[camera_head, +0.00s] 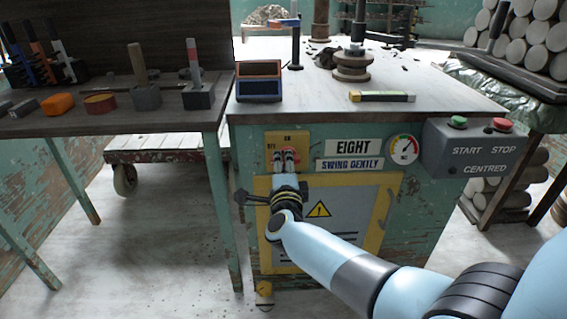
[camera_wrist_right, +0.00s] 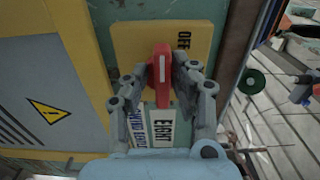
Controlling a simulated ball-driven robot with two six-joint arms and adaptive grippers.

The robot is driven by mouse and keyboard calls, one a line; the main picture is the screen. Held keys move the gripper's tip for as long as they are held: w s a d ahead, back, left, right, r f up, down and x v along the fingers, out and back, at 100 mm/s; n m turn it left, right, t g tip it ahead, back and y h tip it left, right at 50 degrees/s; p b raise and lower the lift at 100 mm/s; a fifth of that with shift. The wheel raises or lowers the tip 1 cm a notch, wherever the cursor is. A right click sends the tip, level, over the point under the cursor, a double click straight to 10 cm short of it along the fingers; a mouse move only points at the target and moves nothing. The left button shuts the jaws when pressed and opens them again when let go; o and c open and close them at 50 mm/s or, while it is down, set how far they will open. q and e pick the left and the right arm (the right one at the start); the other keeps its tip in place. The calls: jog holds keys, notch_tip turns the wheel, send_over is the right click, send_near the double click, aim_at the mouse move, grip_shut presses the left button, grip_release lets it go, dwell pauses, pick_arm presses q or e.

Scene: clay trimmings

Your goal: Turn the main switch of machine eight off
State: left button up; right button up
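The main switch of machine eight is a red handle with a white stripe on a yellow plate (camera_head: 273,139). The plate, marked ON and OFF, sits left of the EIGHT sign (camera_head: 353,146). My right gripper (camera_head: 285,156) is at the plate. In the right wrist view, the fingers of my right gripper (camera_wrist_right: 167,72) are shut on the red handle (camera_wrist_right: 161,75), one on each side. There the handle stands upright in the picture, crosswise to the EIGHT lettering's tilt or along it, I cannot tell exactly. The OFF label (camera_wrist_right: 183,40) shows beside it; ON is hidden there. My left gripper is not in view.
A gauge (camera_head: 403,150) and a grey START/STOP box (camera_head: 468,148) are right of the signs. A yellow-framed warning panel (camera_head: 340,215) lies below the switch. A wooden tool table (camera_head: 60,124) stands at the left. A green round button shows in the wrist view (camera_wrist_right: 251,81).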

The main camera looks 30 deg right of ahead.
jog(key=shift+o, duration=0.8)
jog(key=v, duration=1.2)
